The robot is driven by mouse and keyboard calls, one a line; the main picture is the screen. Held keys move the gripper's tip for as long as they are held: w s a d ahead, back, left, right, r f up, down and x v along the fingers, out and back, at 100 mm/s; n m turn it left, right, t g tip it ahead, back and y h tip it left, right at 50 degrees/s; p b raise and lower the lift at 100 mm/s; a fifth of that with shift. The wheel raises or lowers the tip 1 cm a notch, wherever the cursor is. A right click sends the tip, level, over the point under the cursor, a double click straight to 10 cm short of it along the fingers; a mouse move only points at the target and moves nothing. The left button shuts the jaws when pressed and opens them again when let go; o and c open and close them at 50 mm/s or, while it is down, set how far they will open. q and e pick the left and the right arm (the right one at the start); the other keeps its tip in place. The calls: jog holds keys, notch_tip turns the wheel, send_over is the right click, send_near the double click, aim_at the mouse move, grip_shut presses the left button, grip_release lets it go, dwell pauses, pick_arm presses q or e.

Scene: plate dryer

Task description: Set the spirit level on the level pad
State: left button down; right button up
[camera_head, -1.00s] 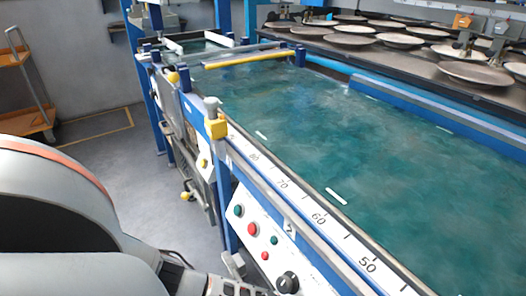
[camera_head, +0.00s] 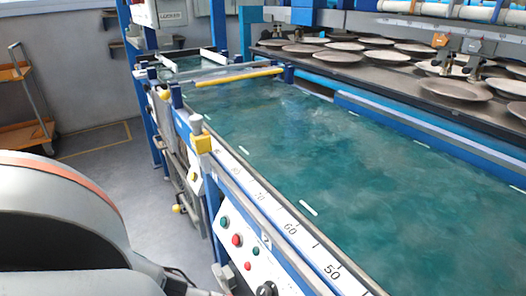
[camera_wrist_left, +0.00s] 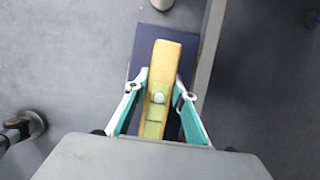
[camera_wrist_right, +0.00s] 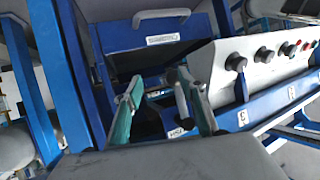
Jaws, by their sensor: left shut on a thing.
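The spirit level is a yellow bar (camera_wrist_left: 161,108) with a pale round vial. In the left wrist view my left gripper (camera_wrist_left: 161,82) is shut on it, one finger on each long side. A flat dark blue surface (camera_wrist_left: 146,29) lies behind the level; I cannot tell whether it is the level pad or whether the level touches it. My right gripper (camera_wrist_right: 158,82) is open and empty in the right wrist view, in front of a blue machine frame. Neither gripper shows in the head view, and I cannot make out the level pad there.
A long green table (camera_head: 300,140) with a numbered scale (camera_head: 292,228) along its edge fills the head view's middle. A control panel (camera_head: 240,252) with buttons faces the aisle. An orange cart (camera_head: 22,135) stands far left. The grey floor (camera_head: 140,170) between is clear.

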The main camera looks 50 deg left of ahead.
pick_arm(q)
jog(key=c, duration=1.6)
grip_release()
pick_arm(e)
jog(key=shift+f, duration=0.15)
